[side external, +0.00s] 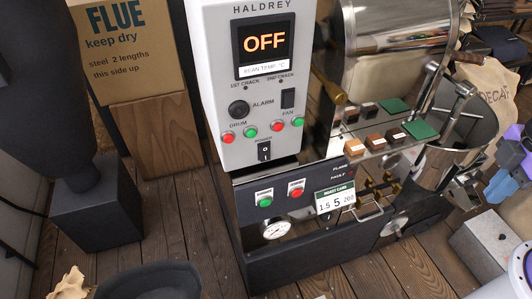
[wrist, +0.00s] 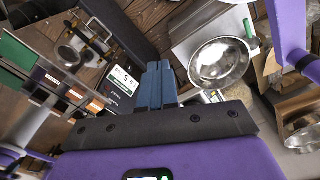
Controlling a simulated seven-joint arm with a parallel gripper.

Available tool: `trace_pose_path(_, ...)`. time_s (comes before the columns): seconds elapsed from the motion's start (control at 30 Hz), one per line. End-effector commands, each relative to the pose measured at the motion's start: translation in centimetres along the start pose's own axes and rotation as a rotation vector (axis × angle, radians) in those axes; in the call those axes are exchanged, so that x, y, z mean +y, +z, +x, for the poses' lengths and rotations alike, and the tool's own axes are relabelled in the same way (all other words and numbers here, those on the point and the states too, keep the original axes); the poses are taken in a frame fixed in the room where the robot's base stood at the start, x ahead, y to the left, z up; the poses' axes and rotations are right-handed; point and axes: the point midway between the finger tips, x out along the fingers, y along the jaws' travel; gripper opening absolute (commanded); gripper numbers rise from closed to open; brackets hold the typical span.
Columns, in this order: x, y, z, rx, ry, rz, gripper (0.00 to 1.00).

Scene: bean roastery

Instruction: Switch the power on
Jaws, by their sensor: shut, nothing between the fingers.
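My gripper (side external: 511,158) is at the right edge of the side view, well to the right of the switch and partly cut off by the frame. In the wrist view my gripper (wrist: 158,68) has its blue fingers together with nothing between them. The power switch is not seen in the wrist view.
A lower panel has a green button (side external: 264,201) and a red button (side external: 296,187). The drum (side external: 395,60) and cooling bin (side external: 460,125) stand between gripper and panel.

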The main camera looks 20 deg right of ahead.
Motion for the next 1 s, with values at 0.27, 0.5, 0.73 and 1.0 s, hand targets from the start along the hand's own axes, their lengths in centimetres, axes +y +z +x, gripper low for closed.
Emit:
trace_pose_path(0.27,-0.3,-1.6,0.4,0.032,-0.018,0.014,0.0)
trace_pose_path(0.5,-1.7,-9.4,2.2,0.191,-0.09,0.098,0.0)
trace_pose_path(0.73,-2.3,-17.9,4.5,0.379,-0.137,0.23,0.0)
trace_pose_path(1.0,-1.4,-26.4,7.7,0.599,-0.126,0.403,0.0)
